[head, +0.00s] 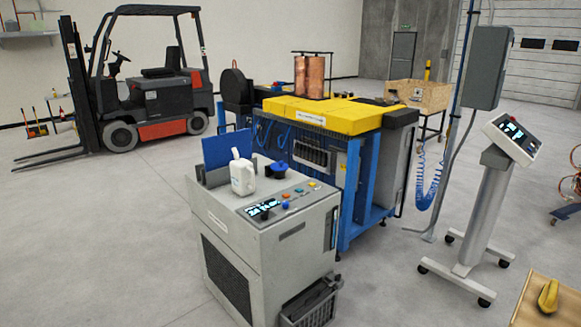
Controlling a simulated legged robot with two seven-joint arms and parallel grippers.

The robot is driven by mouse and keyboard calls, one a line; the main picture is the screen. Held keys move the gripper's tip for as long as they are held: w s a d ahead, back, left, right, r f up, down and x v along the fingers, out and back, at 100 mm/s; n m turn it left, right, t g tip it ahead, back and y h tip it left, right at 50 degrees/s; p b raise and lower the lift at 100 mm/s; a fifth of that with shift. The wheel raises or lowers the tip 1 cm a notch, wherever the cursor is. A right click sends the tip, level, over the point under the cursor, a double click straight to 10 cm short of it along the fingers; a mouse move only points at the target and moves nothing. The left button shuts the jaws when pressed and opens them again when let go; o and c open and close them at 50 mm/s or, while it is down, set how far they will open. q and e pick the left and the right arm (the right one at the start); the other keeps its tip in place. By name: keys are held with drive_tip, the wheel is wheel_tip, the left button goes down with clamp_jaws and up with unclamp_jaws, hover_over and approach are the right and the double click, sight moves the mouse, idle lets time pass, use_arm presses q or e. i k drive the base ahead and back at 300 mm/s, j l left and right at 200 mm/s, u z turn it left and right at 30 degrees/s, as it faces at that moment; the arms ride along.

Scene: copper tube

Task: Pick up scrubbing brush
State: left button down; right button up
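A small yellow object (547,297) lies on a tan board or box top (530,312) at the lower right edge. It may be the scrubbing brush, but its bristles cannot be made out. Neither of my grippers shows in the head view.
A grey machine cabinet (275,240) with a white jug (242,174) on top stands in front. Behind it is a blue bench (355,190) with a yellow top and copper tube (310,77). A wheeled control stand (485,210) is at right, a forklift (150,90) at left. Floor between is clear.

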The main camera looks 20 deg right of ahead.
sight(547, 300)
drive_tip(key=i+l+z, duration=0.1)
drive_tip(key=i+z, duration=0.5)
drive_tip(key=z, duration=0.15)
drive_tip(key=i+z, duration=0.4)
drive_tip(key=i+j+z, duration=0.15)
drive_tip(key=z, duration=0.25)
drive_tip(key=i+l+z, duration=0.25)
drive_tip(key=i+z, duration=0.2)
drive_tip(key=i, duration=0.25)
drive_tip(key=i+z, duration=0.4)
drive_tip(key=i, duration=0.3)
drive_tip(key=i+j+z, duration=0.2)
drive_tip(key=i+z, duration=0.25)
drive_tip(key=i, duration=0.2)
